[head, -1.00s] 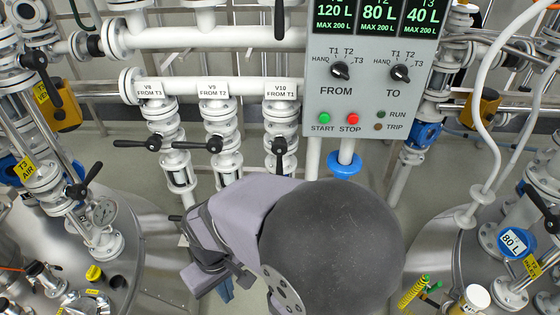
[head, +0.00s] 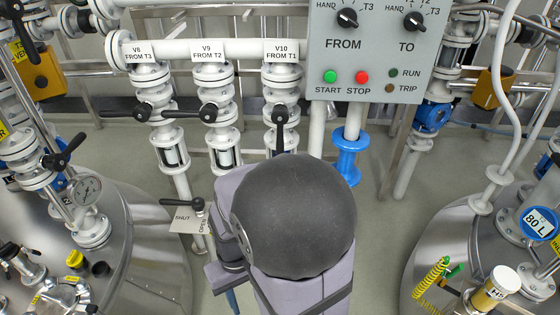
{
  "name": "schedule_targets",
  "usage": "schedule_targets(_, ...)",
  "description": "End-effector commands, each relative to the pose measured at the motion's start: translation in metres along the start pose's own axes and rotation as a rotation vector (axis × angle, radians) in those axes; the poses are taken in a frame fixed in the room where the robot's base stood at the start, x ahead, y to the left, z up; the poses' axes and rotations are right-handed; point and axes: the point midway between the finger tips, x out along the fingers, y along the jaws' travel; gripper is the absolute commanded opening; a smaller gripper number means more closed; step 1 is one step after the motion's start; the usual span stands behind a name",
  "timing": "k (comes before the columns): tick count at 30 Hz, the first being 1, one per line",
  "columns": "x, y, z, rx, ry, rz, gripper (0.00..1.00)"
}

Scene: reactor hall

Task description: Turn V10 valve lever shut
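The V10 valve (head: 282,90) is a white flanged valve under the label "V10 FROM T1". Its black lever (head: 281,130) points straight down, in line with its pipe. The levers of V8 (head: 126,112) and V9 (head: 190,112) lie across their pipes, pointing left. My arm's large dark round joint and lavender links stand in front of the lower part of the V10 pipe. My gripper's end is low, left of that joint, below V10 and apart from its lever. Its fingers are mostly hidden, so I cannot tell their opening.
A small plate marked "SHUT" and "OPEN" (head: 184,221) with a black handle (head: 181,202) is left of my arm. A grey control panel (head: 372,70) hangs right of V10, with a blue-flanged pipe (head: 347,158) below. Steel tanks stand left (head: 150,255) and right (head: 450,225).

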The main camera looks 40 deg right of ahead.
Motion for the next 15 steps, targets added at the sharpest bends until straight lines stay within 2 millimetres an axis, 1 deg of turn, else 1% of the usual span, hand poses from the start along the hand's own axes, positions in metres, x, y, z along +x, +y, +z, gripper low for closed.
schedule_targets(1, 0.030, 0.002, -0.005, 0.037, -0.011, -0.014, 0.36)
schedule_targets(2, 0.039, 0.003, -0.008, 0.059, -0.010, -0.025, 0.36)
schedule_targets(5, 0.068, 0.004, -0.035, 0.149, 0.052, -0.064, 0.36)
schedule_targets(6, 0.080, 0.006, -0.054, 0.193, 0.104, -0.080, 0.36)
schedule_targets(7, 0.086, 0.008, -0.070, 0.225, 0.153, -0.091, 0.36)
schedule_targets(8, 0.089, 0.011, -0.086, 0.256, 0.206, -0.098, 0.36)
schedule_targets(9, 0.090, 0.016, -0.107, 0.292, 0.278, -0.104, 0.36)
schedule_targets(11, 0.085, 0.026, -0.137, 0.339, 0.389, -0.104, 0.36)
schedule_targets(12, 0.079, 0.034, -0.157, 0.368, 0.466, -0.098, 0.36)
schedule_targets(14, 0.065, 0.046, -0.183, 0.409, 0.580, -0.083, 0.36)
schedule_targets(15, 0.054, 0.056, -0.199, 0.433, 0.658, -0.067, 0.36)
